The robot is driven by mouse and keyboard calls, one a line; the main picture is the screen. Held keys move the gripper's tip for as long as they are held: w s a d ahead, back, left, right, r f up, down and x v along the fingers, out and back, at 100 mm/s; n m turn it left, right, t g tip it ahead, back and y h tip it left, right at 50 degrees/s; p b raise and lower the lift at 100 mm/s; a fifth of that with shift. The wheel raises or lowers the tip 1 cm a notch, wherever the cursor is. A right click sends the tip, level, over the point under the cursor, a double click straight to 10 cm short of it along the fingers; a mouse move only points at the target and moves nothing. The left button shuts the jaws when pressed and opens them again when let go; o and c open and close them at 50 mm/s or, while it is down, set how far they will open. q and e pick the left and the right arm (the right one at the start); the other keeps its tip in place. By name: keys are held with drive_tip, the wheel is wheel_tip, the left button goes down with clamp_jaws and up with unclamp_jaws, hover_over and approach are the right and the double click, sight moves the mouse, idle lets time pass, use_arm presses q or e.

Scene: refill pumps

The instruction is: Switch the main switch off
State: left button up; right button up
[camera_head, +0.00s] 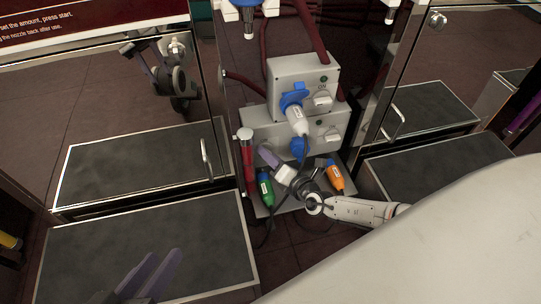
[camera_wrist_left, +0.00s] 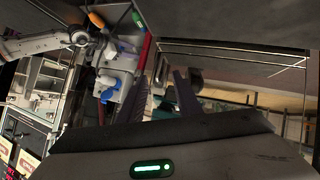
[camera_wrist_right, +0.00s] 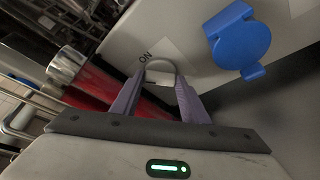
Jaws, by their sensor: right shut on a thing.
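In the head view a lower grey box (camera_head: 258,128) stands under an upper grey box (camera_head: 287,72). My right gripper (camera_head: 266,155) is at the left part of the lower box. In the right wrist view its two purple fingers (camera_wrist_right: 158,92) straddle a pale switch knob (camera_wrist_right: 161,73) marked ON and are shut on it. The gripper hides this switch in the head view. Two other ON switches show, one on the upper box (camera_head: 322,100) and one on the lower box (camera_head: 328,135). My left gripper (camera_head: 148,273) is open and empty at the lower left.
A blue and white plug (camera_head: 296,116) sits in the upper box. A blue-capped socket (camera_wrist_right: 240,43) is beside the held switch. A red cylinder with a chrome top (camera_head: 247,165) stands close left of my right gripper. Green (camera_head: 265,187) and orange (camera_head: 334,175) plugs are below.

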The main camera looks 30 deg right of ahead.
use_arm(q)
drive_tip(key=a+f+y+p, duration=0.1)
drive_tip(key=a+f+p, duration=0.1)
drive_tip(key=p, duration=0.1)
drive_tip(key=s+a+f+g+y+p, duration=0.1)
drive_tip(key=a+f+p, duration=0.1)
drive_tip(key=p, duration=0.2)
drive_tip(key=shift+s+g+y, duration=0.1)
drive_tip(key=shift+g+y, duration=0.2)
drive_tip(key=shift+y, duration=0.1)
use_arm(e)
drive_tip(key=n+h, duration=0.1)
drive_tip(key=n, duration=0.1)
drive_tip(key=n+g+h, duration=0.1)
drive_tip(key=n, duration=0.1)
drive_tip(key=n+g+h, duration=0.1)
drive_tip(key=n+h, duration=0.1)
drive_tip(key=n, duration=0.1)
drive_tip(key=shift+w+a+r, duration=0.1)
drive_tip(key=shift+a+r, duration=0.15)
drive_tip(key=shift+a, duration=0.05)
use_arm(q)
drive_tip(key=shift+a, duration=0.1)
drive_tip(key=shift+f, duration=0.1)
use_arm(e)
drive_tip(key=shift+a, duration=0.1)
